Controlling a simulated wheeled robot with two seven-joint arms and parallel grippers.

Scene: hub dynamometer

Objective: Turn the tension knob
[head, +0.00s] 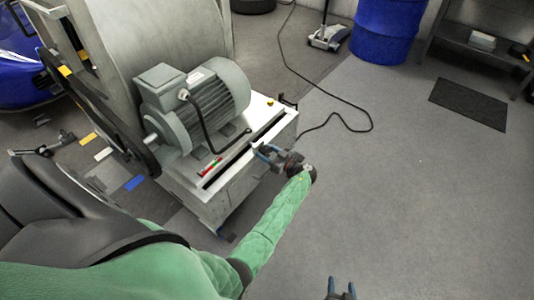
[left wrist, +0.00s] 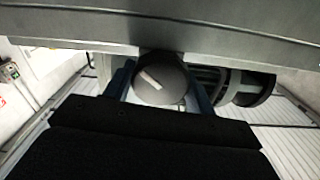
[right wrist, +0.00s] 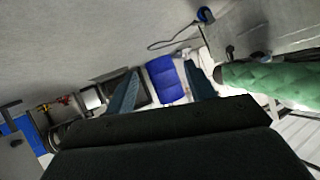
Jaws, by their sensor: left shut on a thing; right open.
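The tension knob (left wrist: 160,82) is a round dark knob with a pale pointer mark, seen in the left wrist view below a grey metal edge. My left gripper (left wrist: 160,92) has one blue finger on each side of the knob and is shut on it. In the head view my left gripper (head: 268,152) is at the right end of the white machine base (head: 215,205); the knob is hidden there. My right gripper (head: 341,290) is open and empty over the floor at the bottom edge. Its two fingers (right wrist: 160,88) stand apart in the right wrist view.
A grey electric motor (head: 205,100) with a black cable sits on the base, beside a belt and a large drum (head: 150,35). A blue barrel (head: 388,28) and a shelf (head: 480,50) stand at the back. The floor on the right is clear apart from a dark mat (head: 468,104).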

